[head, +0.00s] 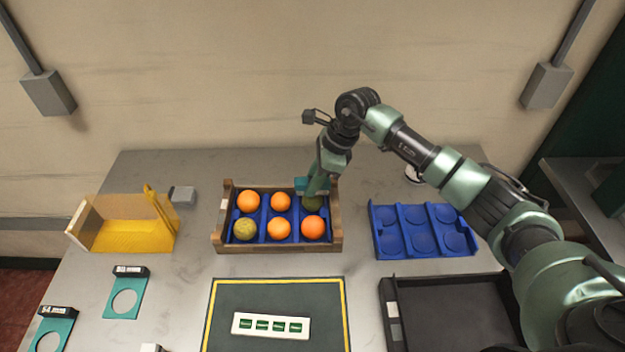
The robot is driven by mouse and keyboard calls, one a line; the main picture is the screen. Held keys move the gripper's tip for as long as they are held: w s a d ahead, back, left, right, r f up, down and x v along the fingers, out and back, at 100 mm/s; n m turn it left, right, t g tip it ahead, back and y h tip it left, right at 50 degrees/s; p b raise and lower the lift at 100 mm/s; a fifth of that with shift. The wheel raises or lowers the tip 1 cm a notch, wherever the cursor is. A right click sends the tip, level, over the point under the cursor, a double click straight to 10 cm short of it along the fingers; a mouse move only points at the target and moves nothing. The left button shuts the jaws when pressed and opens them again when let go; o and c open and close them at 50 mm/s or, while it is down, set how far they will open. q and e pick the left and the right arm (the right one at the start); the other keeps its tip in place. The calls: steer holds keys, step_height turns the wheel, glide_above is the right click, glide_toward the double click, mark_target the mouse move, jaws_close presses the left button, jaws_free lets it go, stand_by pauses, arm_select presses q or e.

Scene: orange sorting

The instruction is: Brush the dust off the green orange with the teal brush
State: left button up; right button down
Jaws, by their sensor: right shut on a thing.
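A wooden crate (278,248) with blue dividers stands in the middle of the table and holds several oranges. One green orange (244,229) sits in its front-left compartment. Another green orange (312,202) sits in the back-right compartment, partly hidden by my right gripper and the brush. My right gripper (318,186) is shut on the teal brush (304,185), right above that back-right green orange; I cannot tell whether the brush touches it. The grip hides part of the brush. My left gripper does not show.
Orange fruits (279,228) fill the other compartments. A blue tray (422,250) is to the right, a black bin (390,290) at the front right. A yellow scoop-like holder (130,238) stands left. A dark mat (230,300) bears a white label strip (271,325). Teal ring gauges (108,305) lie front left.

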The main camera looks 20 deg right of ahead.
stand_by(0.3)
steer(key=shift+f+b, duration=0.45)
stand_by(0.5)
steer(key=shift+f+b, duration=0.1)
steer(key=shift+b, duration=0.2)
stand_by(1.4)
